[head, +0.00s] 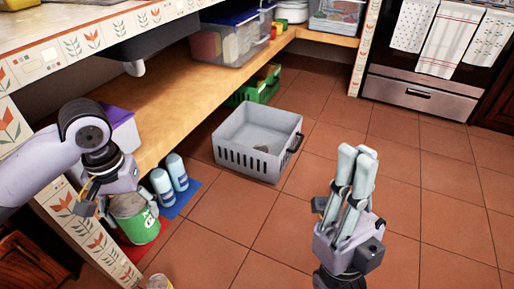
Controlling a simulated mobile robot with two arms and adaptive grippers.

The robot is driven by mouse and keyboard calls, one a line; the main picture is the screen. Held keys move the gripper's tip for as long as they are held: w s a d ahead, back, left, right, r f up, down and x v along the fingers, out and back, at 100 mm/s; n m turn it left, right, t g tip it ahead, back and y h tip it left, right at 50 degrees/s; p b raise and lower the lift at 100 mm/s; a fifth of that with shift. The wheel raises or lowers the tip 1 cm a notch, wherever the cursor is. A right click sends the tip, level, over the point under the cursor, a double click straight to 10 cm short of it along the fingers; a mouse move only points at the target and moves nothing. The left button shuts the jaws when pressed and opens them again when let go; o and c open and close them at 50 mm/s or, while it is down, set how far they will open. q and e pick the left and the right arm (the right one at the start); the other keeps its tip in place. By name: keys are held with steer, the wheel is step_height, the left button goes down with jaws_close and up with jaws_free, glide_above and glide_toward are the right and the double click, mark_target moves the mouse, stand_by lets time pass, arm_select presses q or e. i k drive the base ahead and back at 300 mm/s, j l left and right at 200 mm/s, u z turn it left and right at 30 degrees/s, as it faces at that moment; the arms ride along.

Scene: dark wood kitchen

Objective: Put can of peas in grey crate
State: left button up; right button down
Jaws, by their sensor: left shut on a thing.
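A green can with a white mark (138,226) is at the lower left of the head view, presumably the can of peas; its label is too small to read. My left gripper (127,206) comes down over it from above and is shut on it, with fingers at its sides. I cannot tell whether the can is clear of the surface below. The grey crate (228,157) stands on the tiled floor, right of and beyond the can. A small dark thing lies on its bottom. My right gripper (357,152) points up, empty, fingers together, right of the crate.
Two blue bottles (170,178) stand on a blue mat between can and crate. A red mat (142,256) lies by the can. Another can (159,283) is cut off at the bottom. A green crate (262,88) is under the wooden shelf (172,92). Floor at right is clear.

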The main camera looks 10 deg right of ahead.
mark_target(276, 143)
steer(key=i+l+z, duration=0.45)
steer(key=i, duration=0.65)
steer(key=i+z, duration=0.45)
steer(key=i, duration=0.7)
